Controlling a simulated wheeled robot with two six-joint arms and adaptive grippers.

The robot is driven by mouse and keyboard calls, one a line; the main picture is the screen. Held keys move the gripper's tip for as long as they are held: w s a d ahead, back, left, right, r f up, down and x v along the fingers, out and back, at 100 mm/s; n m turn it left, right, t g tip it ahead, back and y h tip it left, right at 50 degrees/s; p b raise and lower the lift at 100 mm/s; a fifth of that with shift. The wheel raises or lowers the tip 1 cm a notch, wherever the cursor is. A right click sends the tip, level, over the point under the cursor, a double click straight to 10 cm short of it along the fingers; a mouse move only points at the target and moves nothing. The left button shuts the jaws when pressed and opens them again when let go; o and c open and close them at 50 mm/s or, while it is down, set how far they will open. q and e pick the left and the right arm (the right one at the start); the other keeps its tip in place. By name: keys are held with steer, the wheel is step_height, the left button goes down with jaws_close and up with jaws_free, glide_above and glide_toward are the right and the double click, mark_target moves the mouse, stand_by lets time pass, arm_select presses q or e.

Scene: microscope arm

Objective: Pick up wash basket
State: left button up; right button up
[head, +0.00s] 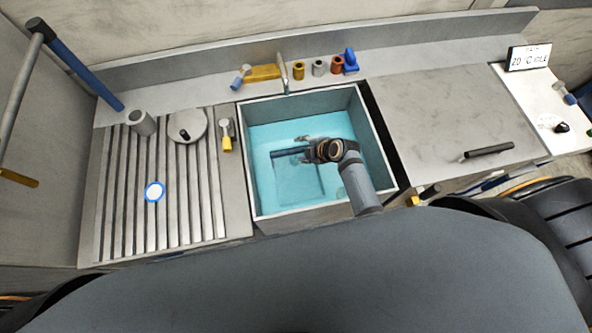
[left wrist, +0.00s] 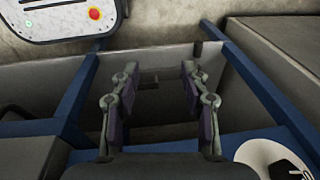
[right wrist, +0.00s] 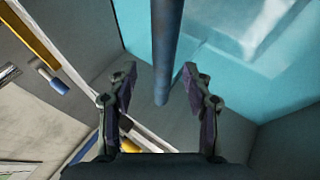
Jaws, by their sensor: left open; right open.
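The wash basket (head: 298,182) shows as a faint, pale square shape under the blue water in the sink; its details are unclear. A dark blue bar (head: 288,152), which looks like its handle, lies above it. My right gripper (head: 309,147) is over the sink at the right end of this bar. In the right wrist view the blue bar (right wrist: 167,50) runs between the open fingers (right wrist: 160,78), with a gap on both sides. My left gripper (left wrist: 158,78) is open and empty; it does not show in the head view.
The sink's walls (head: 250,190) surround the basket. A faucet (head: 283,75) and small coloured fittings stand behind it. A ribbed drainboard (head: 130,215) with a few items is to the left. A flat counter (head: 440,110) to the right is mostly clear.

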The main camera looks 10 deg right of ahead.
mark_target(300, 150)
steer(key=x, duration=0.3)
steer(key=shift+d+f, duration=0.2)
steer(key=shift+d, duration=0.05)
steer(key=shift+w+a+f, duration=0.1)
steer(key=shift+a+f, duration=0.1)
steer(key=shift+c, duration=0.6)
jaws_close()
arm_select(q)
steer(key=shift+s+d+r, duration=0.2)
steer(key=shift+s+d, duration=0.2)
steer(key=shift+s, duration=0.1)
steer(key=shift+s+d+r, duration=0.2)
steer(key=shift+s+d, duration=0.15)
steer(key=shift+s, duration=0.1)
arm_select(e)
steer(key=shift+r, duration=0.1)
